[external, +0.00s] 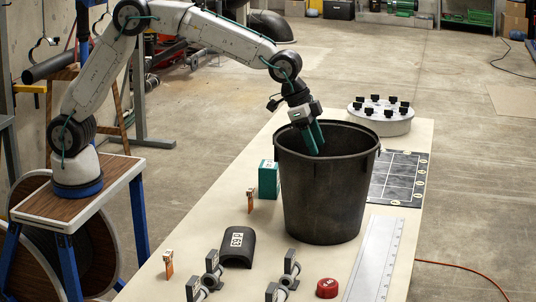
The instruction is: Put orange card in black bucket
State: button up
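The black bucket (322,195) stands upright on the long table, and the near wall hides its floor and anything inside. My gripper (315,140) points down at the bucket's mouth, with its teal fingers near the left rim. I see no card at the fingers, but the gap between them is too small to judge. One small orange card (250,201) stands on the table left of the bucket. Another orange card (168,264) stands near the table's left edge, closer to the camera. Both carry a small white label.
A teal box (268,179) stands close to the bucket's left side. A black curved pipe shell (238,246), pipe clamps (205,279) and a red cap (327,288) lie in front. A ruler (375,262), a dark grid mat (398,178) and a round white stand (381,122) are right.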

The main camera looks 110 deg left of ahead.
jog(key=shift+r, duration=0.1)
dwell(0.5)
notch_tip(320, 180, up, 7)
dwell(0.4)
